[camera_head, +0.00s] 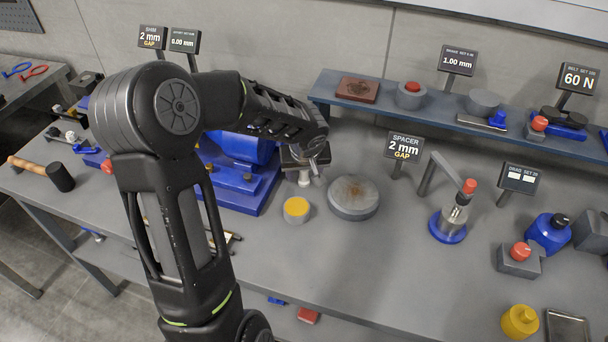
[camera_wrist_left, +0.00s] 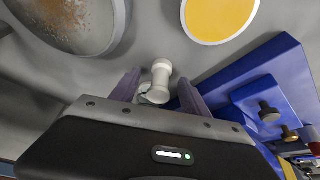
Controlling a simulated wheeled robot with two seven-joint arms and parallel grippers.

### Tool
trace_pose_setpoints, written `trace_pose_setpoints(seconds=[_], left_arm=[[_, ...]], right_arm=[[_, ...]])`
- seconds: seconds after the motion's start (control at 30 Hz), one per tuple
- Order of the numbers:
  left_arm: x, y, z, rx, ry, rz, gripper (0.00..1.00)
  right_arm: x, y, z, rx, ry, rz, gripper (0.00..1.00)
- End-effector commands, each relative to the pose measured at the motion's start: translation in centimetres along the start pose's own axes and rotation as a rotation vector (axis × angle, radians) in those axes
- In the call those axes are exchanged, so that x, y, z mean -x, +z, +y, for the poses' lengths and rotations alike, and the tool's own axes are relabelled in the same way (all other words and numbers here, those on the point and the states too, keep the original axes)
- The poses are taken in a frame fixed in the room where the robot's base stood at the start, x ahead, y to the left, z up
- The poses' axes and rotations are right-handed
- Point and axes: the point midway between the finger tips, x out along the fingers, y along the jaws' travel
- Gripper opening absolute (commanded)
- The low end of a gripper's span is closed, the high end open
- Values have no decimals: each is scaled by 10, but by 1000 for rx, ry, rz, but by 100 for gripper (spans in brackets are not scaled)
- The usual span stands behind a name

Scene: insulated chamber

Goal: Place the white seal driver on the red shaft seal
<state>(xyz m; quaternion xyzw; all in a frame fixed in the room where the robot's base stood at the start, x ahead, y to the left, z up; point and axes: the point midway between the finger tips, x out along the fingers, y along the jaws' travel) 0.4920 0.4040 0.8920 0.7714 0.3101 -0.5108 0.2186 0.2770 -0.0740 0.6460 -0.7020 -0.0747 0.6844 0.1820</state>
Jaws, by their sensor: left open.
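The white seal driver (camera_head: 304,178) is a small white spool shape just below my left gripper (camera_head: 305,158) in the head view. In the left wrist view the driver (camera_wrist_left: 158,82) lies between the two spread fingers of my left gripper (camera_wrist_left: 158,92), with a gap visible on either side. The gripper is open. I cannot single out the red shaft seal; my left arm hides part of the blue machine (camera_head: 238,165), and several red parts show elsewhere. My right gripper is not in view.
A yellow-topped grey cup (camera_head: 296,208) and a round grey plate with a rusty patch (camera_head: 353,196) stand close by. A blue-based fixture with a red knob (camera_head: 450,220) stands further right. The bench front (camera_head: 330,270) is mostly clear.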

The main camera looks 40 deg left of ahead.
Motion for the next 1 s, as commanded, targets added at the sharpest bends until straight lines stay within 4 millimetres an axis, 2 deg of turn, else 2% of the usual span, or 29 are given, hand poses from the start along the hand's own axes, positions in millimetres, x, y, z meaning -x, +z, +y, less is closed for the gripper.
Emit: trace_pose_setpoints(seconds=[0.13,0.77,1.0], left_arm=[[0,0,0,0,0,0,52],[0,0,0,0,0,0,1],[0,0,0,0,0,0,0]], right_arm=[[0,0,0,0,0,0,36],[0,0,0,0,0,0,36],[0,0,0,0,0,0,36]])
